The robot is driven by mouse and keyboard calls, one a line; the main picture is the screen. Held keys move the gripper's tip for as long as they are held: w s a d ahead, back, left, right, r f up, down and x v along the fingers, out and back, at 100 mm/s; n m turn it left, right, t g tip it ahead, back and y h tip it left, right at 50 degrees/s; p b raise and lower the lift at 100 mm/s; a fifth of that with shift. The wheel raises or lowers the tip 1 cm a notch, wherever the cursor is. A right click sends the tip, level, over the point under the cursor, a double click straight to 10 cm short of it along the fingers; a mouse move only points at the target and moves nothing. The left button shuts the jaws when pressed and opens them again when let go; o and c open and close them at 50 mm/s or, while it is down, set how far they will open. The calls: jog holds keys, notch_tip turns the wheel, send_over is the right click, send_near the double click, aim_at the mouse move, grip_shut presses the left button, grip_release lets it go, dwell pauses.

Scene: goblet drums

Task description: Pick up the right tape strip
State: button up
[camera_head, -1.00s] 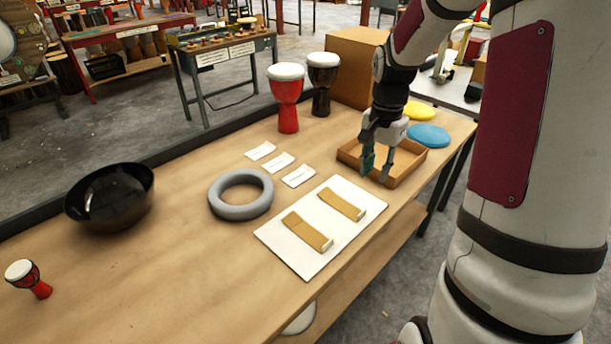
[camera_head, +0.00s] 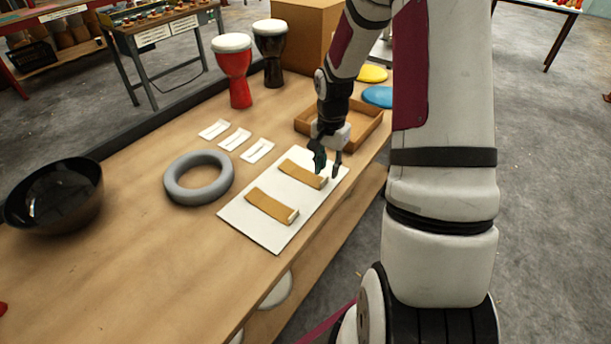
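Two tan tape strips lie on a white sheet (camera_head: 245,219) on the wooden workbench. The right tape strip (camera_head: 300,172) is the farther one, and its pale right end is turned up. The left tape strip (camera_head: 270,206) lies nearer the front. My gripper (camera_head: 328,173) points down at the right end of the right strip, with its fingers apart and one finger on each side of that end. I see nothing held in it. Whether the fingers touch the strip or hover just above it, I cannot tell.
A wooden tray (camera_head: 367,127) stands just behind my gripper. A grey ring (camera_head: 199,191) and several small white cards (camera_head: 235,139) lie to the left. Bare bench lies at front left.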

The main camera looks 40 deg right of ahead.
notch_tip(320, 180, down, 3)
jog(key=shift+f, duration=0.15)
grip_shut()
dwell(0.4)
